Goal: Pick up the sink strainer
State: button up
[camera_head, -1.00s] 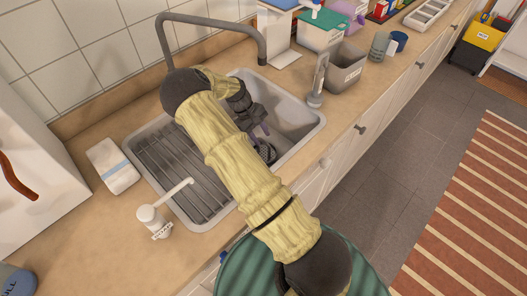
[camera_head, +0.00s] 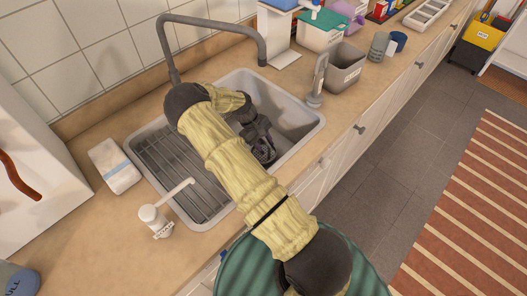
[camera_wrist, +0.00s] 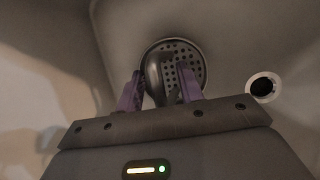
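The sink strainer (camera_wrist: 195,65) is a round perforated grey disc with an upright rounded handle (camera_wrist: 155,72), in the upper middle of the wrist view. It lies low in the sink basin. My gripper (camera_wrist: 160,84) points at it with two purple fingers apart, one on each side of the handle. Slim gaps seem to show beside the handle, though contact is hard to judge. In the head view my gripper (camera_head: 264,150) reaches down into the right basin and mostly hides the strainer there.
The metal sink (camera_head: 301,118) has steep walls around my gripper. A ribbed drainboard (camera_head: 180,172) lies to its left. A tall faucet (camera_head: 215,23) arches behind. A brush (camera_head: 317,80) and a grey bin (camera_head: 345,66) stand right of the sink. A round dark hole with a white rim (camera_wrist: 263,87) shows beside the strainer.

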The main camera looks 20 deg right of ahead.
grip_shut()
jog(key=shift+r, duration=0.15)
dwell(0.4)
jog(key=shift+w+r, duration=0.1)
jog(key=shift+r, duration=0.4)
jog(key=w+a+b, duration=0.1)
jog(key=w+a, duration=0.2)
jog(key=shift+a+f+b, duration=0.1)
jog(key=shift+b, duration=0.2)
notch_tip(320, 180, up, 14)
jog(key=shift+s, duration=0.2)
